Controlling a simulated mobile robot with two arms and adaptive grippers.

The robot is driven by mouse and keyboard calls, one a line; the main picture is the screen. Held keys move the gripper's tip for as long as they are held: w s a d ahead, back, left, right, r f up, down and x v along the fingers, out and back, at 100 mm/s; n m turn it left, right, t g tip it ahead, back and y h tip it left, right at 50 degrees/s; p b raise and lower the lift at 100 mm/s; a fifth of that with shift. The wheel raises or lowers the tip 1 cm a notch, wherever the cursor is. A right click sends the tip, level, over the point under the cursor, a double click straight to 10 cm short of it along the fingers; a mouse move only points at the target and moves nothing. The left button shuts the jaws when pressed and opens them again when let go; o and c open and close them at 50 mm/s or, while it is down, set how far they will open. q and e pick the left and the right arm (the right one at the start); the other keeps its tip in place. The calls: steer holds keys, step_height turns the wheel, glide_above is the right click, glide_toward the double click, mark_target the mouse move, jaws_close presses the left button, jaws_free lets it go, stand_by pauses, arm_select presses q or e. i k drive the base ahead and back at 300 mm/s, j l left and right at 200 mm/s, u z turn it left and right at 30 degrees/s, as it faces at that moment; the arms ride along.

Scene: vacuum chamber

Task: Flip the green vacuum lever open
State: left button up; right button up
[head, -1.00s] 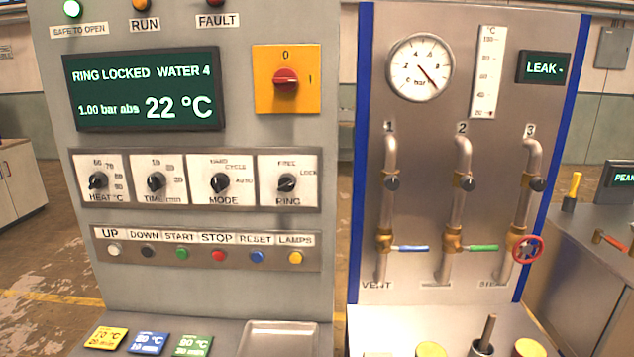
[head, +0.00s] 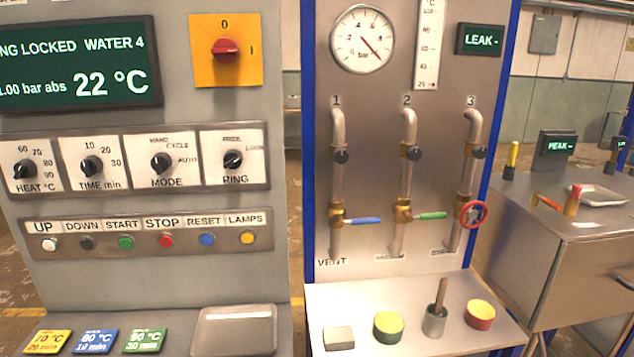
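The green lever (head: 431,216) sits on the brass valve (head: 403,213) of pipe 2, in the middle of the valve panel (head: 372,278). It points to the right, roughly level, across the pipe. A blue lever (head: 364,221) on pipe 1, above the VENT label, also points right. A red handwheel (head: 474,215) is on pipe 3. Neither of my grippers shows in the head view.
A shelf below the panel holds a small block (head: 339,338), a green-sided yellow disc (head: 389,326), a cup with a rod (head: 435,320) and a red-sided yellow disc (head: 480,314). The control cabinet (head: 225,110) stands left. A steel bench (head: 560,235) stands right.

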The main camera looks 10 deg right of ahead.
mark_target(432, 216)
steer(key=i+l+z, duration=0.2)
steer(key=l, duration=0.15)
steer(key=l+z, duration=0.15)
steer(key=l, duration=0.2)
steer(key=i+l+z, duration=0.2)
steer(key=k+l+z, duration=0.2)
steer(key=l, duration=0.3)
steer(key=k+l+z, duration=0.15)
steer(key=l, duration=0.35)
steer(key=l+z, duration=0.2)
steer(key=l, duration=0.35)
